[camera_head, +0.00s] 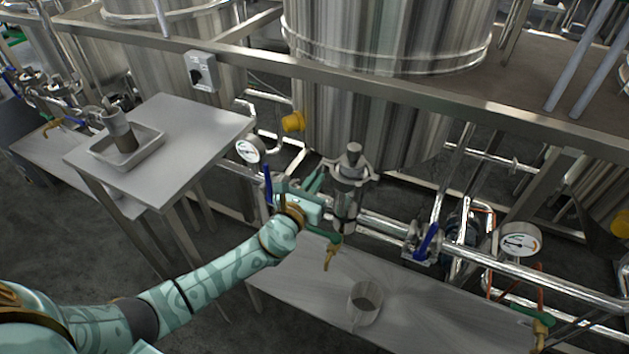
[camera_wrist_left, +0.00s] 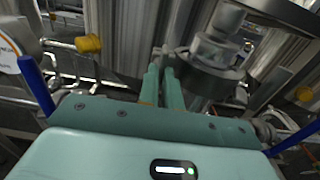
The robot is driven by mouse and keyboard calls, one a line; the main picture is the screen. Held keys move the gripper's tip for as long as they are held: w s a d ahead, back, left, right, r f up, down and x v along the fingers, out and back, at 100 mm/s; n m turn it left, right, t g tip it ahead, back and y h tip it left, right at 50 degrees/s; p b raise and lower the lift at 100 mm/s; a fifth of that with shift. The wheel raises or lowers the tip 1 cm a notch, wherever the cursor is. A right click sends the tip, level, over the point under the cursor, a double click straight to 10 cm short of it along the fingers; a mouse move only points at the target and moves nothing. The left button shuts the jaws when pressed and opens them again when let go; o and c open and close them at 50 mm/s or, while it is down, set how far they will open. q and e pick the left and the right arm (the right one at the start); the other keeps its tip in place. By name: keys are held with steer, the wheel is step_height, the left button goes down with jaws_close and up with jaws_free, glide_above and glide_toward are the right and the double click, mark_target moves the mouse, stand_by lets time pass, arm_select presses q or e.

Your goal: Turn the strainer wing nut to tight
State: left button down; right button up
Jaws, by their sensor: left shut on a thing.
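The strainer (camera_head: 349,185) is an upright metal housing with a lid and top knob, standing on the pipe run in the middle of the head view. It also shows in the left wrist view (camera_wrist_left: 212,55), right of the fingers. My left gripper (camera_head: 322,168) reaches in from the left, beside the strainer's lid. In the left wrist view its two green fingers (camera_wrist_left: 164,66) are close together, shut on a small grey metal part at the lid's edge, which looks like the wing nut (camera_wrist_left: 165,50). The fingers mostly hide it, so its turn angle cannot be told. My right gripper is out of view.
A blue valve handle (camera_head: 268,183) stands close left of my gripper, near a gauge (camera_head: 249,151) and a yellow knob (camera_head: 293,121). A green-handled brass tap (camera_head: 329,250) hangs below. A cup (camera_head: 365,303) stands on the low bench (camera_head: 430,318). A steel beam (camera_head: 400,92) crosses above.

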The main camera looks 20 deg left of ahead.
arm_select(q)
steer(key=shift+f, duration=0.1)
steer(key=c, duration=1.6)
jaws_free()
steer(key=s, duration=0.5)
steer(key=s+p, duration=0.1)
steer(key=s, duration=0.5)
steer(key=s+p, duration=0.1)
steer(key=s, duration=0.4)
steer(key=shift+s+a, duration=0.2)
steer(key=shift+a, duration=0.05)
